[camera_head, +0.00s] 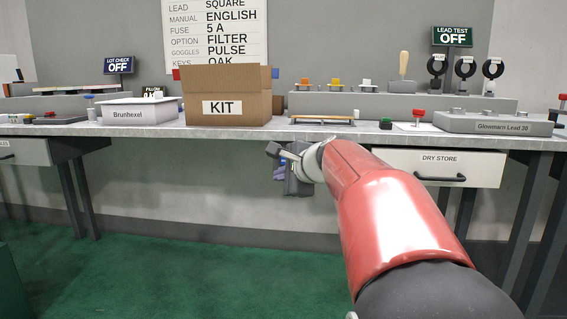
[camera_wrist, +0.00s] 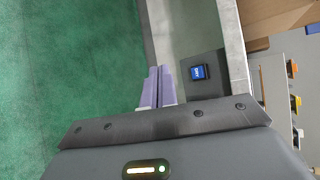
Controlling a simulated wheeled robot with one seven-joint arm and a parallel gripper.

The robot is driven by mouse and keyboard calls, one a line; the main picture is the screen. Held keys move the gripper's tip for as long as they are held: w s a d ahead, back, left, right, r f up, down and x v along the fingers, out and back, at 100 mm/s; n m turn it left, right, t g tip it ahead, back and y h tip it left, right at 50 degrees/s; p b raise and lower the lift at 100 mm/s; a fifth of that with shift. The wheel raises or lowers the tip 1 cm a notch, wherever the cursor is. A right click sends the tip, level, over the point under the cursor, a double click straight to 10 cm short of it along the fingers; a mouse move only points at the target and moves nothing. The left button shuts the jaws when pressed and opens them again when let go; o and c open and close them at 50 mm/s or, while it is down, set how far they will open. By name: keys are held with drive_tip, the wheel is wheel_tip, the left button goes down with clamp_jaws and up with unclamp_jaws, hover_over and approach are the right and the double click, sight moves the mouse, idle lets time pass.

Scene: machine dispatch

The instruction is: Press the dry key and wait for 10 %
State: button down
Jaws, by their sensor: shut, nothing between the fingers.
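My gripper (camera_head: 283,168) is just below the front edge of the bench, left of the DRY STORE drawer (camera_head: 441,166). Its two purple fingers also show in the wrist view (camera_wrist: 160,72), closed together with nothing between them. In the wrist view a small blue lit display (camera_wrist: 199,72) sits on a dark grey panel (camera_wrist: 205,88), to the right of the fingers and apart from them. Its white lettering is too small to read. I cannot pick out a key marked dry or a 10 % reading in either view.
On the bench (camera_head: 150,129) stand an open KIT box (camera_head: 227,106), a Brunhexel container (camera_head: 140,111), a Glowmarn Lead 30 unit (camera_head: 495,124) and a red knob (camera_head: 419,114). A LEAD TEST sign (camera_head: 453,37) reads OFF. The green floor (camera_head: 180,265) is clear.

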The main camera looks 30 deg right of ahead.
drive_tip(key=w+d+p, duration=0.2)
drive_tip(key=w+d, duration=0.3)
drive_tip(key=w, duration=0.2)
drive_tip(key=shift+w+p, duration=0.15)
drive_tip(key=shift+p, duration=0.2)
idle(1.9)
drive_tip(key=shift+w+d, duration=0.2)
drive_tip(key=shift+w, duration=0.15)
drive_tip(key=shift+w+d+p, duration=0.25)
drive_tip(key=shift+w+p, duration=0.15)
drive_tip(key=shift+p, duration=0.05)
idle(0.7)
drive_tip(key=shift+s+a+b, duration=0.45)
drive_tip(key=shift+s+a, duration=0.05)
drive_tip(key=shift+s, duration=0.3)
drive_tip(key=shift+s+a+b, duration=0.45)
drive_tip(key=shift+s+a, duration=0.25)
drive_tip(key=shift+s, duration=0.35)
drive_tip(key=shift+s+a+b, duration=0.45)
drive_tip(key=shift+s+a, duration=0.25)
drive_tip(key=shift+s, duration=0.3)
